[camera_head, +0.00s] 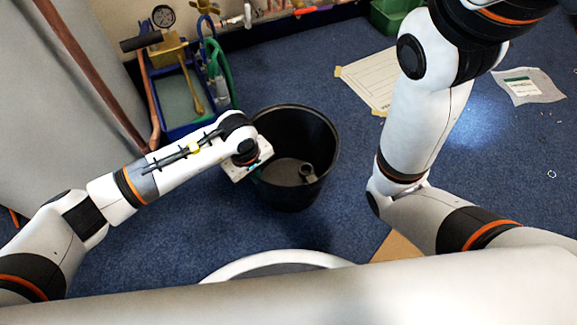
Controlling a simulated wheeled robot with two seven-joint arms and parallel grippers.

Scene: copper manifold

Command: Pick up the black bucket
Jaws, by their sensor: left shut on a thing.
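The black bucket (318,150) stands on the blue carpet in the middle of the view, its open top facing up. A small grey ring-like piece (308,172) lies inside it. My left gripper (254,172) is at the bucket's left side and is shut on its rim or wall. The fingertips are mostly hidden by the gripper's own body. My right arm rises at the right of the view, and its gripper is out of the frame.
A blue tray (178,122) with tools, a gauge (163,16) and green hoses stands behind left. Paper sheets (372,82) and a plastic bag (528,85) lie on the carpet. A green crate (392,14) is at the back. Carpet around the bucket's front is clear.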

